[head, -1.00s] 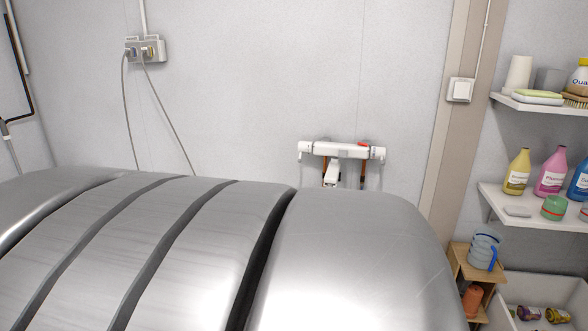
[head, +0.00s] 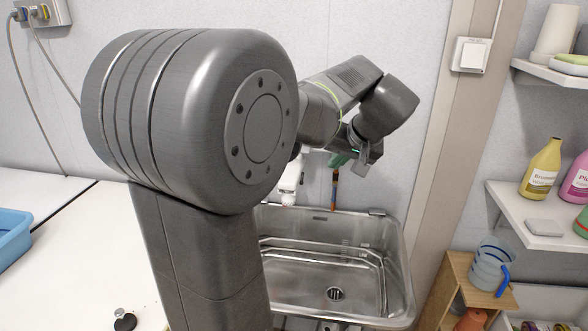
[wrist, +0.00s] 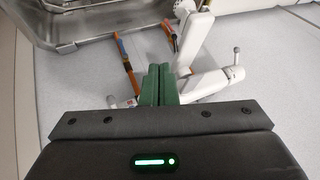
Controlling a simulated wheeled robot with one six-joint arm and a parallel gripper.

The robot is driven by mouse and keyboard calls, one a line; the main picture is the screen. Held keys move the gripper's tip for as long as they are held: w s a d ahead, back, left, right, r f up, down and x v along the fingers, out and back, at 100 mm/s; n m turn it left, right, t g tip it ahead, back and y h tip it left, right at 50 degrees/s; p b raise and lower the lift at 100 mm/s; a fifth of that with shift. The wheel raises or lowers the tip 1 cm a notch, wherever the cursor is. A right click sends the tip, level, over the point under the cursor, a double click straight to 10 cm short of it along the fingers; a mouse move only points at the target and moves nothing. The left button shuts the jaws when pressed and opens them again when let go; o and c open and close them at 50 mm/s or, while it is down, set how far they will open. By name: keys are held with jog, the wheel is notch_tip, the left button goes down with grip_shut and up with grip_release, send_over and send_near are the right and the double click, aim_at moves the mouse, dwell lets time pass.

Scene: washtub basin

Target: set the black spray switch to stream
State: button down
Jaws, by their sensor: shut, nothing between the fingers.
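The white wall-mounted tap hangs over the basin; its spout (head: 290,185) shows in the head view, and my arm hides most of its body. In the wrist view the tap's white body (wrist: 215,82) and a pale spout or lever (wrist: 194,42) appear behind and right of my fingers. My gripper (wrist: 160,72) has green fingers, shut together and empty, in front of the tap body; I cannot tell whether they touch it. In the head view my gripper (head: 342,158) is beside the tap, partly hidden. I cannot make out the black spray switch in either view.
The steel basin (head: 390,245) stands below the tap and is empty. A white counter (head: 80,270) lies left, with a blue tub (head: 12,232). Shelves with bottles (head: 543,168) are on the right.

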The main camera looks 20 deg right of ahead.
jog(key=shift+w+d+r, duration=0.15)
jog(key=shift+d+r, duration=0.05)
send_near(302, 178)
notch_tip(302, 178, down, 4)
jog(key=d, duration=0.2)
jog(key=w+a+f+p, duration=0.1)
jog(key=w+a+f, duration=0.1)
jog(key=w, duration=0.1)
jog(key=shift+w+a+p, duration=0.1)
jog(key=shift+a+p, duration=0.05)
jog(key=shift+p, duration=0.2)
